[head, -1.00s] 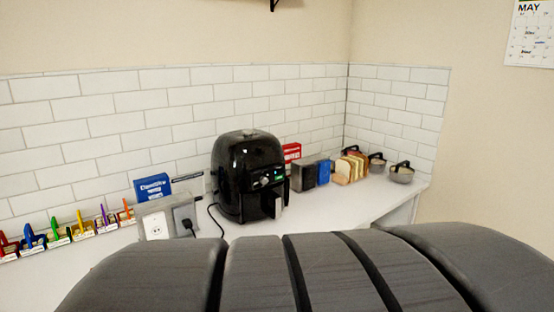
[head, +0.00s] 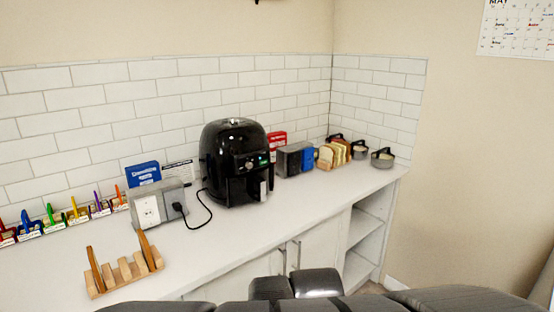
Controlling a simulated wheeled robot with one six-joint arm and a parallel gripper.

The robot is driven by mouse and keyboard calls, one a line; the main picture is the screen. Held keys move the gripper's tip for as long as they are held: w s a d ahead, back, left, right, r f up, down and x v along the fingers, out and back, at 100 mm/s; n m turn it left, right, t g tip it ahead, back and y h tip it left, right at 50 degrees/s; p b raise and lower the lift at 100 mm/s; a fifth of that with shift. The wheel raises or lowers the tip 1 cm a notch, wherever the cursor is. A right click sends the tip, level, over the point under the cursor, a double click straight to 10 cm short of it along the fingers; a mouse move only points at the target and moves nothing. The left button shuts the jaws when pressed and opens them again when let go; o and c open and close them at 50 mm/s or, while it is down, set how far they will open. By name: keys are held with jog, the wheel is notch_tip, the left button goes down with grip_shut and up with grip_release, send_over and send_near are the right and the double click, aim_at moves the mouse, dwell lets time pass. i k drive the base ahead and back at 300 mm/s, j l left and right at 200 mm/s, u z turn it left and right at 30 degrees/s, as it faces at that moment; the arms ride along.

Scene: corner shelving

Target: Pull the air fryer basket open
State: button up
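The air fryer (head: 228,150) is black and glossy and stands upright on the white counter against the tiled wall. Its basket front (head: 250,190), with a handle (head: 265,184) facing the right front, sits below a small lit green display. The basket looks shut, with no clear gap around it. My gripper is not in view. Only dark grey rounded parts of my own body show along the bottom edge, apart from the air fryer.
A grey outlet box (head: 155,204) with a plugged black cord stands left of the air fryer. A wooden rack (head: 124,274) lies at the front left. A toaster (head: 290,160), bread slices (head: 333,154) and grey pots (head: 383,158) stand to the right. Open shelves (head: 366,231) are below.

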aim_at(244, 189)
jog(key=i+j+z, duration=0.2)
jog(key=i, duration=0.25)
jog(key=i+j+z, duration=0.2)
jog(key=i, duration=0.2)
jog(key=l, duration=0.1)
